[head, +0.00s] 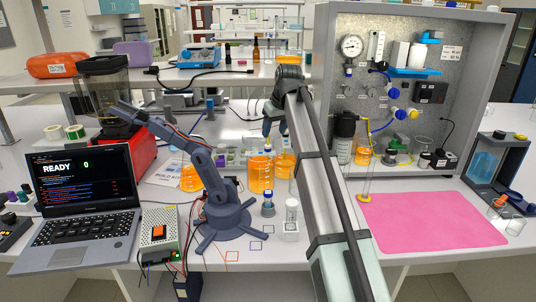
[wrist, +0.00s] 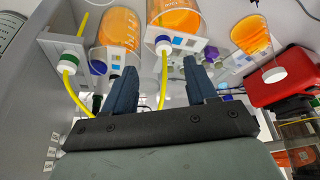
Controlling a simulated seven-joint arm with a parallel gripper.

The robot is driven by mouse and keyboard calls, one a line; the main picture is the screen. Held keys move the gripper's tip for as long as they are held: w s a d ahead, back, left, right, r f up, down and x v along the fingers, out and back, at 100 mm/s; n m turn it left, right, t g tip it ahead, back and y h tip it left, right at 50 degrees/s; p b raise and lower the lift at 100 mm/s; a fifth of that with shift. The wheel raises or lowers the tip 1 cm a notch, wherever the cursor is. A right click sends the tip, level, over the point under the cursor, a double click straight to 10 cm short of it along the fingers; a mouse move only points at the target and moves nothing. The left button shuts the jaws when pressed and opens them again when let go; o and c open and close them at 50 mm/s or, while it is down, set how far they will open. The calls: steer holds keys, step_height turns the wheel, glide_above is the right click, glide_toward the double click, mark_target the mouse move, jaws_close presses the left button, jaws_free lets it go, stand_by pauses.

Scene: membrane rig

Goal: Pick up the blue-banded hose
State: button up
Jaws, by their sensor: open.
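In the wrist view a yellow hose with a white, blue-banded end fitting (wrist: 163,46) shows between my fingers in the picture. Its lower part passes behind the gripper's dark crossbar. I cannot tell its depth relative to the fingertips. A second yellow hose with a white, green-banded fitting (wrist: 69,60) is to the left, outside the fingers. My gripper (wrist: 158,72) is open, its two dark blue fingers apart, with nothing visibly clamped. In the head view my gripper (head: 274,128) is beyond my arm, above the back of the bench; I cannot make out the banded hose ends there.
Beakers of orange liquid (head: 260,176) stand below and near my gripper. A grey panel (head: 350,90) with gauge and valves rises to the right. A dark desktop arm (head: 220,205) and laptop (head: 85,180) stand left. The pink mat (head: 430,222) is mostly clear.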

mark_target(268, 145)
steer(key=shift+a+x, duration=0.1)
steer(key=shift+x, duration=1.95)
steer(key=shift+a+x, duration=0.15)
steer(key=shift+x, duration=1.9)
steer(key=shift+s, duration=0.1)
steer(key=shift+c, duration=0.4)
jaws_close()
steer(key=shift+r, duration=0.1)
